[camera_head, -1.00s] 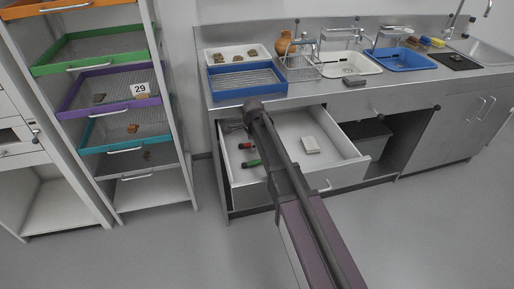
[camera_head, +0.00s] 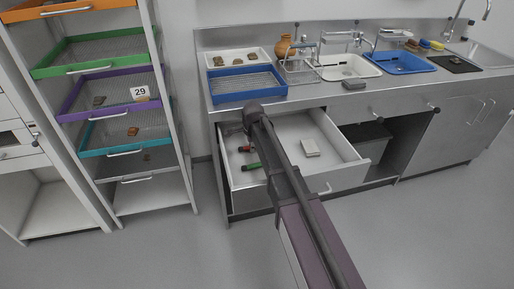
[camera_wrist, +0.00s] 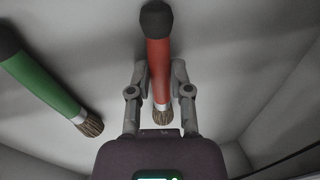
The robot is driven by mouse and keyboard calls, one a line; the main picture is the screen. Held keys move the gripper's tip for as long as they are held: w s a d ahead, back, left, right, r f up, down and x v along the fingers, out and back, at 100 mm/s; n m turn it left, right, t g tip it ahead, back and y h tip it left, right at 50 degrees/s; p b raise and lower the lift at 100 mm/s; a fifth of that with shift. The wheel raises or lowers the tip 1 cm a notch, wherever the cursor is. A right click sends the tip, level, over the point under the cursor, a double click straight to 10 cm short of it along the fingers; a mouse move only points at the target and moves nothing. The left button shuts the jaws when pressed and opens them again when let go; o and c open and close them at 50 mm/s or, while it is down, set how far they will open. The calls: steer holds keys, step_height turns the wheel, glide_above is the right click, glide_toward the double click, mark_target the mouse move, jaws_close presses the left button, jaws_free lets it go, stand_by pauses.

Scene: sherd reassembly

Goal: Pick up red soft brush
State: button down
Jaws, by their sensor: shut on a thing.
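The red soft brush (camera_wrist: 158,60) shows in the wrist view between the two fingers of my gripper (camera_wrist: 160,88), its bristles toward the palm and its dark end away. My gripper is shut on its red handle. In the head view the red brush (camera_head: 246,149) is a small red and dark shape in the open drawer (camera_head: 330,172), and my gripper (camera_head: 234,128) is over the drawer's left back part, its fingers partly hidden by my arm. A green brush (camera_wrist: 42,80) lies left of the red one in the wrist view, apart from my fingers.
A pale block (camera_head: 310,147) lies in the drawer's right part. The drawer walls stand close around my gripper. The counter above carries a blue tray (camera_head: 247,83), a white tray (camera_head: 238,58) and a blue basin (camera_head: 402,62). A shelf rack (camera_head: 168,100) stands left.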

stand_by(0.4)
step_height(320, 180, up, 4)
steer(key=p, duration=0.4)
steer(key=shift+s, duration=0.1)
steer(key=s+d, duration=0.2)
steer(key=s, duration=0.2)
steer(key=s+d, duration=0.3)
steer(key=s, duration=0.2)
steer(key=s+d+r+p, duration=0.1)
steer(key=s+d, duration=0.2)
steer(key=s, duration=0.1)
steer(key=shift+s, duration=0.35)
steer(key=shift+r, duration=0.1)
stand_by(1.1)
step_height(320, 180, up, 17)
steer(key=p, duration=1.7)
steer(key=shift+f, duration=0.2)
